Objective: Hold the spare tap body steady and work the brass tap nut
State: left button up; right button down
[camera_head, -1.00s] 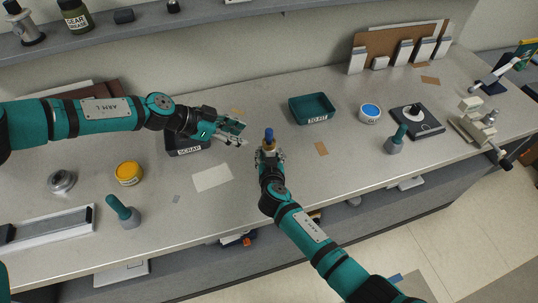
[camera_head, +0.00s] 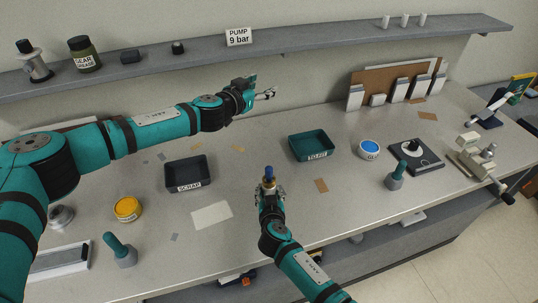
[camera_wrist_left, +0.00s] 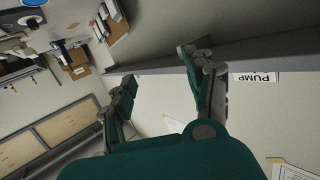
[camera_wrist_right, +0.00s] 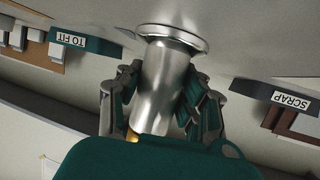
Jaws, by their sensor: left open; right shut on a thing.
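The spare tap body shows in the right wrist view as a silver metal cylinder (camera_wrist_right: 162,85) with a wide round flange. My right gripper (camera_head: 268,194) is shut around it, above the worktop near its middle. A small brass-coloured edge (camera_wrist_right: 132,136) shows beside the cylinder in the right wrist view. I cannot tell whether it is the nut. My left gripper (camera_head: 265,95) is open, empty and raised near the shelf, apart from the tap.
A black SCRAP tray (camera_head: 205,175) and a teal TO FIT tray (camera_head: 311,147) stand behind the tap. A yellow tin (camera_head: 128,209), a blue-lidded tin (camera_head: 369,149) and a teal-handled tamper (camera_head: 396,176) stand around. The shelf (camera_head: 300,45) runs behind my left gripper.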

pick_arm(q)
jog(key=w+a+r+n+y, duration=0.1)
jog(key=w+a+n+y, duration=0.15)
jog(key=n+y, duration=0.25)
jog(key=n+g+y, duration=0.3)
jog(key=n+g, duration=0.2)
jog(key=g, duration=0.8)
send_over(270, 180)
jog(key=w, duration=0.1)
notch_tip(270, 180, down, 12)
jog(key=shift+w+a+f, duration=0.1)
jog(key=shift+a, duration=0.05)
jog(key=shift+s+f+g, duration=0.15)
jog(key=shift+s+g, duration=0.05)
jog(key=shift+g, duration=0.2)
notch_tip(270, 180, down, 8)
jog(key=shift+w+f, duration=0.1)
jog(key=shift+f, duration=0.15)
jog(key=shift+c, duration=0.3)
jog(key=shift+n, duration=0.3)
jog(key=c, duration=1)
jog(key=n, duration=1)
jog(key=shift+n, duration=0.3)
jog(key=n, duration=1.2)
jog(key=shift+n+h, duration=0.3)
jog(key=shift+r+n, duration=0.1)
jog(key=shift+n, duration=0.9)
jog(key=o, duration=1)
